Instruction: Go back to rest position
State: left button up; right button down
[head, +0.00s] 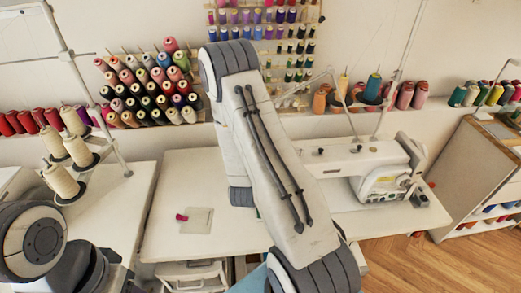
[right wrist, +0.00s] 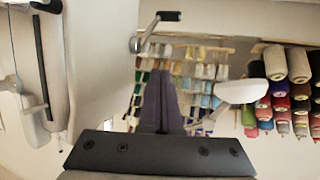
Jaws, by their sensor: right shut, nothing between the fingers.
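My right gripper shows in the right wrist view (right wrist: 160,78). Its two dark fingers are pressed together with nothing between them. Behind them is a wall rack of thread, and the gripper looks apart from it. In the head view my right arm rises across the middle and hides part of the table and sewing machine; the right gripper cannot be made out there. Part of my left arm shows at the lower left of the head view, but the left gripper is out of frame.
A white table (head: 165,236) bears a white sewing machine (head: 340,163) and a small pink spool (head: 182,217) on a pale square. Large cones (head: 64,181) stand on the left table. Thread spools (head: 150,85) line the wall. A shelf unit (head: 470,185) stands right; open wooden floor (head: 450,255) lies before it.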

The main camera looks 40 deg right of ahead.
dwell(0.5)
jog(key=w+a+r+n+y, duration=0.1)
jog(key=w+a+n+y, duration=0.35)
jog(key=a, duration=0.85)
jog(key=s+a+r+n+g+y, duration=0.2)
jog(key=s+a+y, duration=0.2)
jog(key=a, duration=0.6)
jog(key=s+a+r+n+g+y, duration=0.1)
jog(key=s+a+r+n+y, duration=0.25)
jog(key=a, duration=0.55)
jog(key=s+a+r+n+g, duration=0.1)
jog(key=s+r+n+g, duration=0.1)
jog(key=s, duration=0.8)
jog(key=s+a+r+n+g, duration=0.1)
jog(key=s+r+n+g, duration=0.2)
jog(key=s, duration=0.8)
jog(key=shift+s+a+r+n+g, duration=0.35)
jog(key=shift+n+g, duration=0.45)
jog(key=shift+n, duration=0.3)
